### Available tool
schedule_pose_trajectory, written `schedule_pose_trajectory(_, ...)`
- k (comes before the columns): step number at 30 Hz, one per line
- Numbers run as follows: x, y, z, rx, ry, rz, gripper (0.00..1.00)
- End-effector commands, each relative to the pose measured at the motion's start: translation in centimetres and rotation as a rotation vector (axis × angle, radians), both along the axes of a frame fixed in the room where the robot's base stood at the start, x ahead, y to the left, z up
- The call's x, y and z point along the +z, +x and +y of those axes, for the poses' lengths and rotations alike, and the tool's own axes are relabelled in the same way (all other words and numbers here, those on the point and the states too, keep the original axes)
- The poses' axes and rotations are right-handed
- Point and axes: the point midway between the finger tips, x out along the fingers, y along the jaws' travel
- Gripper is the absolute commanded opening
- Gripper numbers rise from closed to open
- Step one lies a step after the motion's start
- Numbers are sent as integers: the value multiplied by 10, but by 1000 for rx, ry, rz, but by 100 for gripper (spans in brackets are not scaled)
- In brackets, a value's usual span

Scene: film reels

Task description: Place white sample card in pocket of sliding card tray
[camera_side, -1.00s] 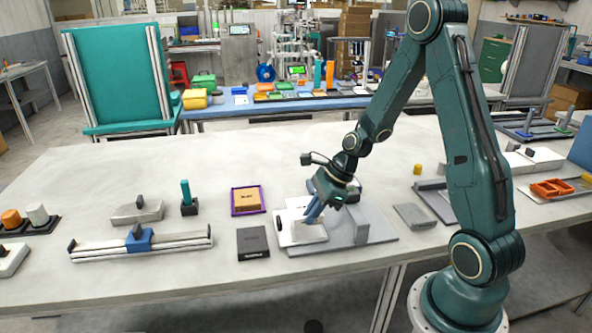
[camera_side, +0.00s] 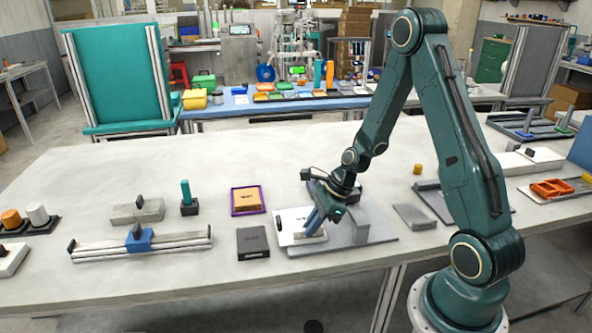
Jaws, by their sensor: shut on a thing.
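The fingers hide much of the card and the pocket. I cannot tell whether the card touches the tray.
A dark flat box (camera_side: 252,243) lies close to the left of the tray. A purple-rimmed tray (camera_side: 235,212) with an orange box stands behind it. A rail with a blue slider (camera_side: 139,240) is at left. A grey slab (camera_side: 414,217) lies to the right.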

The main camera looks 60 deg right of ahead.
Motion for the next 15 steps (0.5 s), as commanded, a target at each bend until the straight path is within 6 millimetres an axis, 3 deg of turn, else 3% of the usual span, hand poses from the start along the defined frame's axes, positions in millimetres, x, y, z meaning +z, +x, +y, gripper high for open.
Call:
schedule_pose_trajectory(6,-3,0,0,0,0,0,0)
schedule_pose_trajectory(7,-3,0,0,0,0,0,14)
schedule_pose_trajectory(10,-3,0,0,0,0,0,32)
schedule_pose_trajectory(15,-3,0,0,0,0,0,32)
